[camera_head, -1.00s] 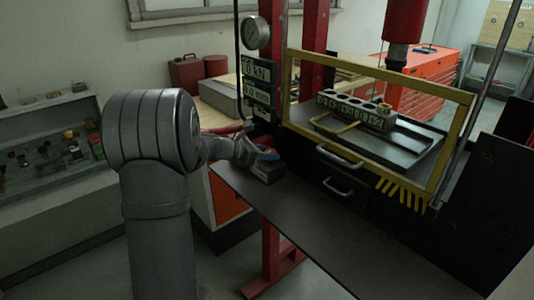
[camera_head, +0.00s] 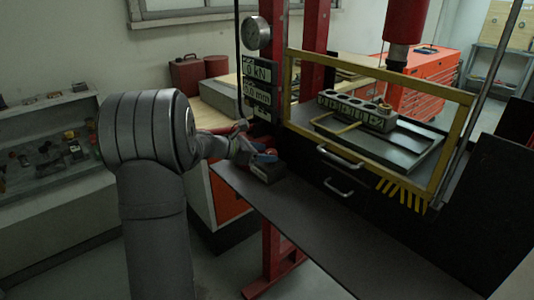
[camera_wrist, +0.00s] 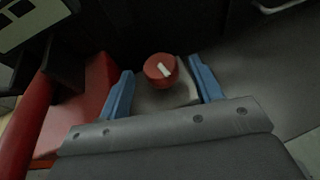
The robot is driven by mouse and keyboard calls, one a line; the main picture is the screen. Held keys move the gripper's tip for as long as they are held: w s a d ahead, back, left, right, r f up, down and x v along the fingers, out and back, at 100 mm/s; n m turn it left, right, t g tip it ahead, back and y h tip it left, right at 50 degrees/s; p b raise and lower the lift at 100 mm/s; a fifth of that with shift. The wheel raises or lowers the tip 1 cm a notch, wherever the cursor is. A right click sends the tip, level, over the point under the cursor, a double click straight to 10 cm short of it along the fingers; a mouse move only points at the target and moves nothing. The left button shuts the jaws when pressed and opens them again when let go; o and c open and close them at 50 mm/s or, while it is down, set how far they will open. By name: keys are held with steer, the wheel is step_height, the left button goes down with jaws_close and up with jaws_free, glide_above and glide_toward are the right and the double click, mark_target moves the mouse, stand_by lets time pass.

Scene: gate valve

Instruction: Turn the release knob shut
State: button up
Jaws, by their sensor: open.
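The release knob (camera_wrist: 161,70) is a round red knob with a white pointer bar. In the wrist view it sits on a grey block (camera_wrist: 160,102), and the bar slants from upper left to lower right. My gripper (camera_wrist: 162,88) has its two blue fingers apart, one to the left and one to the right of the knob, not visibly touching it. In the head view my gripper (camera_head: 258,156) is at the small dark block (camera_head: 266,173) on the shelf's left end. The knob is mostly hidden there by the fingers.
A dark shelf (camera_head: 320,225) runs along the press front, clear to the right. A yellow-framed guard (camera_head: 368,75) with handles (camera_head: 338,188) below stands behind it. A display panel (camera_head: 257,85) and gauge (camera_head: 257,33) are above the gripper. A red press post (camera_wrist: 75,105) is close on the left.

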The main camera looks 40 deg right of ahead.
steer(key=v, duration=1)
steer(key=shift+a, duration=0.3)
steer(key=shift+r, duration=0.1)
steer(key=w+a+f+g+h, duration=0.1)
steer(key=w+a+f+h, duration=0.1)
steer(key=a+f+h, duration=0.35)
steer(key=shift+y, duration=0.55)
steer(key=x, duration=1.6)
steer(key=shift+s+a+f, duration=0.15)
steer(key=shift+s+f, duration=0.1)
steer(key=shift+s, duration=0.05)
steer(key=shift+c, duration=0.3)
